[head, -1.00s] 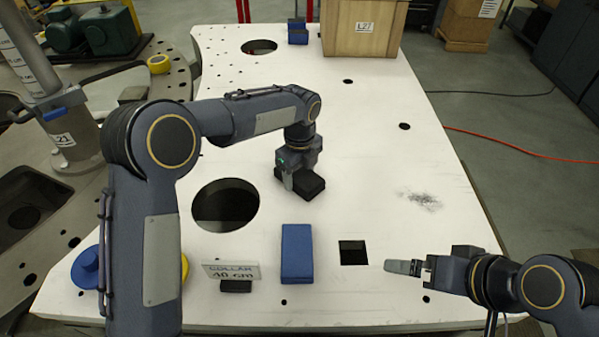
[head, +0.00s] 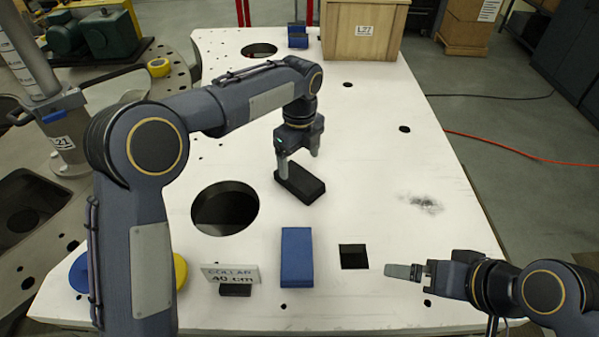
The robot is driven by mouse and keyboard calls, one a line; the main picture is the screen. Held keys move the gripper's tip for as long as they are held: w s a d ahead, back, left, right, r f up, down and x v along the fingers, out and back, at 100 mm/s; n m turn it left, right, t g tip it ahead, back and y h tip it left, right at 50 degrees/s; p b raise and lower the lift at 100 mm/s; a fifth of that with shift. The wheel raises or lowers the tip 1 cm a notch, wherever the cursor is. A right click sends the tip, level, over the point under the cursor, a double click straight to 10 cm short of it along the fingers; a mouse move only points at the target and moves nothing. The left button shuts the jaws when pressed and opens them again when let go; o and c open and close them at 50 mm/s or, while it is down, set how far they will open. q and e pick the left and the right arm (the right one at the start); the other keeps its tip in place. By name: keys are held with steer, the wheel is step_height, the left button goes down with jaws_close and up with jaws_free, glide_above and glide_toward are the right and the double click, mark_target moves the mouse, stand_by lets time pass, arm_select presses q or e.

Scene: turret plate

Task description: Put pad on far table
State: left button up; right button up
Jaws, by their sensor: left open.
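A black block (head: 303,187), which looks like a pad, lies flat on the white plate (head: 370,130), right of and behind the large round hole. My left gripper (head: 299,161) is open just above the block, with its fingers pointing down. One finger overlaps the block's left end in the picture; I cannot tell whether it touches. A blue block (head: 297,257) lies nearer on the plate. My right gripper (head: 402,271) is low over the front right of the plate, away from both blocks; its finger opening is not clear. I cannot tell which surface is the far table.
The plate has a large round hole (head: 225,208) and a square hole (head: 353,256). A collar sign (head: 230,274) stands at the front. A wooden crate (head: 362,30) and small blue blocks (head: 298,36) are at the back. The plate's right middle is clear.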

mark_target(300, 177)
arm_select(q)
step_height(300, 177, up, 6)
steer(key=f, duration=0.1)
steer(key=s+a+r+n+t+h, duration=0.1)
steer(key=s+a+r+n, duration=0.2)
steer(key=s+a+n, duration=0.5)
steer(key=s+a+r+n+t+h, duration=0.1)
steer(key=s+a+r+n+h, duration=0.15)
steer(key=s+a+n, duration=0.6)
steer(key=s+a+f+n+t, duration=0.1)
steer(key=s+a+f+n, duration=0.1)
steer(key=s+f+n, duration=0.2)
steer(key=s+a+f+n+t, duration=0.2)
steer(key=s+f+n, duration=0.2)
steer(key=s+n, duration=0.4)
steer(key=shift+s+t, duration=0.3)
steer(key=shift+s, duration=0.45)
